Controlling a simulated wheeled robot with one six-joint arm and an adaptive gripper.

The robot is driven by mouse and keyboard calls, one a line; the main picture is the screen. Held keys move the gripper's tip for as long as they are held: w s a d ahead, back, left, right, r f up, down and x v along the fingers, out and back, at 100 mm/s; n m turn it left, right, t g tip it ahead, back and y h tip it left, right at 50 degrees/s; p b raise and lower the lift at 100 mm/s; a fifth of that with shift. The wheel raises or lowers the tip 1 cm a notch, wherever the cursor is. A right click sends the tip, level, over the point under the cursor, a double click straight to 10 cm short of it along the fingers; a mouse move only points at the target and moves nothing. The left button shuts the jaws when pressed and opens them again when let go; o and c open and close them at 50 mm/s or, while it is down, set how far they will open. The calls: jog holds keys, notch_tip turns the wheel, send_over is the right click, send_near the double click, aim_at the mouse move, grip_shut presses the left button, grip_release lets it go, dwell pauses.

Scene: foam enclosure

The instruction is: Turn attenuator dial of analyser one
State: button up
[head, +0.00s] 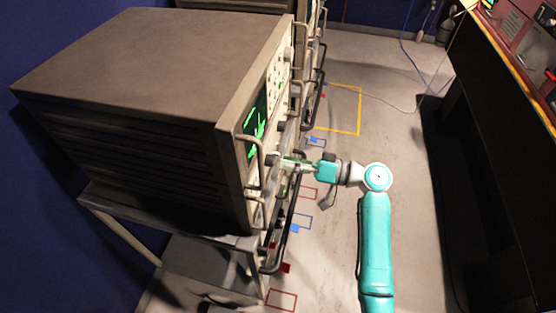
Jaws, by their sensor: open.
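The analyser (150,62) is a large grey-brown instrument on a rack at the left. Its front panel faces right and is seen at a steep angle, with a green trace on its screen (256,127). My gripper (284,164) is at the lower part of this panel, below and right of the screen, at the end of my teal arm. It is open. Dark knobs show on the panel close to the fingertips. I cannot tell which is the attenuator dial, or whether the fingers touch or surround a knob.
Metal handles (262,160) stick out from the panel edge near my gripper. A second rack (310,40) stands behind. A dark bench (500,130) runs along the right. The grey floor (410,210) between is mostly clear, with coloured tape marks and a thin cable.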

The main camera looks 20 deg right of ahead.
aim_at(274, 160)
jog(key=shift+x, duration=1.6)
grip_shut()
